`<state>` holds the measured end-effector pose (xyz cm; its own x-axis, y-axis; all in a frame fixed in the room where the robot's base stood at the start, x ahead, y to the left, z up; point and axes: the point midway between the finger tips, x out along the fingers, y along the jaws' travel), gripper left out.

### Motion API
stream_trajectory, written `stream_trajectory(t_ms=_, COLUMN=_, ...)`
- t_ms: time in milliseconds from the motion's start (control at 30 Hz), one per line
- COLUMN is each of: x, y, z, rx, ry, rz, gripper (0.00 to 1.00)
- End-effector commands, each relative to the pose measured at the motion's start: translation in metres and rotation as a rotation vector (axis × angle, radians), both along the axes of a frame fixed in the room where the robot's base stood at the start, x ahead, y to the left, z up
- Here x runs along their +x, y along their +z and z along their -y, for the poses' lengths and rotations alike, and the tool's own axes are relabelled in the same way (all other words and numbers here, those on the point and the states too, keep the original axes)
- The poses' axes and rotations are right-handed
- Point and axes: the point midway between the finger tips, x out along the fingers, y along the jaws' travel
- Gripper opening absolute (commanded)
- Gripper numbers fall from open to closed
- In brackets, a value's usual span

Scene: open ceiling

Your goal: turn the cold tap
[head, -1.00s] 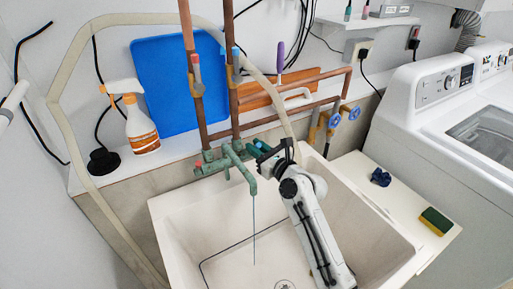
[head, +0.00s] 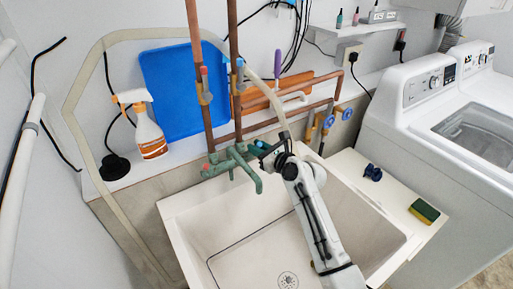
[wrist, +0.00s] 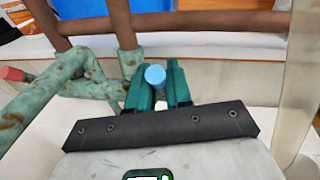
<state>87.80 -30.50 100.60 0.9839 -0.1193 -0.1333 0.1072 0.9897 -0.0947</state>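The green, worn faucet (head: 222,165) is on the wall side above the sink. Its cold tap has a blue end (wrist: 155,75), seen between my fingers in the wrist view. My gripper (wrist: 160,88) has teal fingers on both sides of this blue end, with no clear gap. Whether they squeeze it or only straddle it cannot be told. In the head view my gripper (head: 266,152) is at the faucet's right side and covers part of the tap. The red-ended tap (wrist: 12,73) is to the left. No water stream shows below the spout (head: 257,184).
The white sink (head: 190,235) lies below my arm. Copper pipes (head: 236,90) and a pale hose (head: 75,95) run close to the faucet. A spray bottle (head: 149,135) stands left; a sponge (head: 424,211) lies on the right ledge.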

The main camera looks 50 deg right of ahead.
Motion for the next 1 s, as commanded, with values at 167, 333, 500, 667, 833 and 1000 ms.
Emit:
stream_trajectory(t_ms=167, x=0.0, y=0.0, z=0.0, rx=-0.001, ry=0.0, rz=0.001, gripper=0.37)
stream_trajectory(t_ms=333, x=0.0, y=0.0, z=0.0, rx=0.0, ry=0.0, rz=0.001, gripper=0.39)
stream_trajectory(t_ms=500, x=-0.004, y=0.0, z=-0.001, rx=0.0, ry=-0.001, rz=0.001, gripper=0.39)
stream_trajectory(t_ms=667, x=-0.023, y=0.002, z=-0.003, rx=0.002, ry=-0.001, rz=0.001, gripper=0.39)
stream_trajectory(t_ms=833, x=-0.057, y=0.006, z=-0.007, rx=0.0, ry=-0.002, rz=0.001, gripper=0.39)
stream_trajectory(t_ms=1000, x=-0.086, y=0.01, z=-0.011, rx=0.0, ry=-0.002, rz=0.001, gripper=0.39)
